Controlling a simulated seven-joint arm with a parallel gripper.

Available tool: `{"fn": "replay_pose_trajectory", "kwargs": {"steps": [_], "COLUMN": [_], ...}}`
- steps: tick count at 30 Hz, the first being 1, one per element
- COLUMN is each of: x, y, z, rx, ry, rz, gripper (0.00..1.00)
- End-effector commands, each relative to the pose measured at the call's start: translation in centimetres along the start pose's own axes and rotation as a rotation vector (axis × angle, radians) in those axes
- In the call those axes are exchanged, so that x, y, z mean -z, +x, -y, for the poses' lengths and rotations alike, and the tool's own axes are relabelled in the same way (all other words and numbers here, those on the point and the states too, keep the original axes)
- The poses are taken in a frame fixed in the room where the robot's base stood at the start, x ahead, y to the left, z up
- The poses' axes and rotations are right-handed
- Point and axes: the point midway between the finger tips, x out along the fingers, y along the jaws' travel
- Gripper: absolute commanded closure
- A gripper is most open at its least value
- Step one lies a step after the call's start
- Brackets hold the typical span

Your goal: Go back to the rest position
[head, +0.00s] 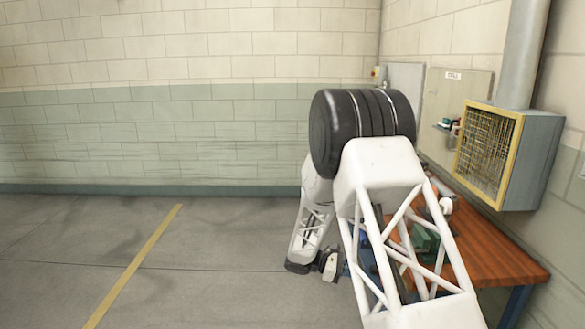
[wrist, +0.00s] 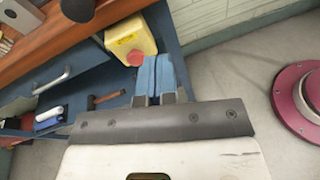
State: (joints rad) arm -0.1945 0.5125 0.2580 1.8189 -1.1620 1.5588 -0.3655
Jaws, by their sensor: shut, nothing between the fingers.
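My gripper (wrist: 160,62) shows in the wrist view, with its two blue fingers side by side and closed together. Nothing is held between them. The fingers point toward the blue workbench (wrist: 175,50), near a yellow box with a red button (wrist: 131,38). In the head view my white arm with its black joint fills the middle right, and I cannot make out the fingers there. No sling bag can be made out in either view.
A wooden-topped bench (head: 490,262) stands along the right wall in the head view, partly behind my arm. A yellow-framed grille box (head: 488,150) hangs above it. A hammer (wrist: 104,100) lies on the bench's lower shelf. A red round base (wrist: 300,100) stands right. Floor at left is clear.

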Motion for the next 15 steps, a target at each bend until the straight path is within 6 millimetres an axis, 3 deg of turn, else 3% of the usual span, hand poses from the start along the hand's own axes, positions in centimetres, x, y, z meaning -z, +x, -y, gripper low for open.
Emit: {"fn": "replay_pose_trajectory", "kwargs": {"steps": [3,15], "x": [-2.8,-10.8], "y": [0.4,1.3], "z": [1.2,6.0], "rx": [0.040,0.171], "ry": [0.043,0.195], "rz": [-0.049,-0.216], "gripper": [1.00,1.00]}}
